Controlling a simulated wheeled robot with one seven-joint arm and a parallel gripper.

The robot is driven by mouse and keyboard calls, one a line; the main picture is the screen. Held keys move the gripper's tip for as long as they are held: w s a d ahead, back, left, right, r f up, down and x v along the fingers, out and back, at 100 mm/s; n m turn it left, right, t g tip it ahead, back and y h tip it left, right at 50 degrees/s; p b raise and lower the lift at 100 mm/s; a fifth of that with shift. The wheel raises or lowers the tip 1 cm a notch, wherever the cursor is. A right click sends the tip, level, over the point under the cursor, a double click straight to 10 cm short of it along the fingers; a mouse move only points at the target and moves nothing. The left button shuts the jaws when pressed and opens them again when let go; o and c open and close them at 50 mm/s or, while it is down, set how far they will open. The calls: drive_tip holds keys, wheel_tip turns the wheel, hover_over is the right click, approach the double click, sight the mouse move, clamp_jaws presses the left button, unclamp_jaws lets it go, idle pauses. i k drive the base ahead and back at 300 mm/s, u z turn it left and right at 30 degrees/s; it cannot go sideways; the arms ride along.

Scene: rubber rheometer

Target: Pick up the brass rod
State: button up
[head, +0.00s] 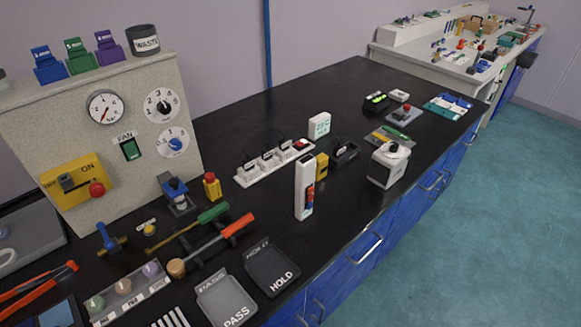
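Two long handled tools lie across a dark rack on the black bench at the lower left in the head view. One, which may be the brass rod (177,236), has a green handle and a thin brownish-gold shaft. The other is an orange-handled tool (210,246) with a greyish shaft and a tan, brass-like end. I cannot tell for certain which of them is the brass rod. The dark rack (196,252) under them is partly covered. My gripper is not in view.
A beige control panel (60,135) stands behind the tools. A PASS tray (226,299) and a HOLD tray (272,265) lie in front. A white block with colored knobs (124,288) is at left. The bench (290,110) has bare black surface toward the back.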

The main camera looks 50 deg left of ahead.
sight(218, 209)
drive_tip(key=i, duration=1.1)
drive_tip(key=u, duration=3.45)
drive_tip(key=i, duration=0.5)
